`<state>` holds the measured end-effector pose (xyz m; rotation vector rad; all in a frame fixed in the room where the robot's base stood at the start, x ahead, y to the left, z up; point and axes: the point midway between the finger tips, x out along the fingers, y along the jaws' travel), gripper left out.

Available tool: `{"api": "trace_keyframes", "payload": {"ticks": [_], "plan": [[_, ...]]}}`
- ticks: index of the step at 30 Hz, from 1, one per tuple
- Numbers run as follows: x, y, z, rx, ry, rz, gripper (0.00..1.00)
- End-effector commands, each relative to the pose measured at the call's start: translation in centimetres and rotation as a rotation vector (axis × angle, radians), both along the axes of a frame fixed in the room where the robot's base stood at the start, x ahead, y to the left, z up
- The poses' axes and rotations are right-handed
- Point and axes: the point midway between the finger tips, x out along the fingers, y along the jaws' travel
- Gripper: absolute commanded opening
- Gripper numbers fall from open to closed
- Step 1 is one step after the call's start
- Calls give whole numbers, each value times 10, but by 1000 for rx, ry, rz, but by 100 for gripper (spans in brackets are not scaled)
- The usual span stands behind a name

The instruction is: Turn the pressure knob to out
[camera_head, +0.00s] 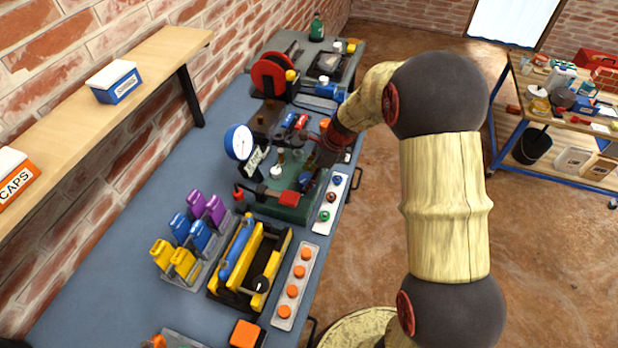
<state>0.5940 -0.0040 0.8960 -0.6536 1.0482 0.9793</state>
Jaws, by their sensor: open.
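A test rig with a dark green base (270,208) stands on the blue-grey bench. A round white gauge with a blue rim (238,142) rises at its left side, above a small lettered plate (256,160). My gripper (316,160) is over the right part of the rig, open, its dark fingers small and hard to make out against it. I cannot pick out the pressure knob or its marked positions; my gripper and wrist cover part of the rig. Whether the gripper touches anything there is unclear.
A white strip with coloured buttons (331,205) lies right of the rig. A yellow-black tool tote (248,268), a strip with orange buttons (294,288) and a rack of coloured bins (190,235) stand nearer. A red reel (272,75) stands behind. A wooden shelf (150,62) overhangs at left.

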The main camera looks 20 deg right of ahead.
Motion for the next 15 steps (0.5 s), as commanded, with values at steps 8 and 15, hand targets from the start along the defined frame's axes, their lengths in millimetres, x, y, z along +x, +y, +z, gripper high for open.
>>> {"api": "trace_keyframes", "payload": {"ticks": [8,15], "plan": [[0,0,1,0,0,0,53],[0,0,1,0,0,0,39]]}}
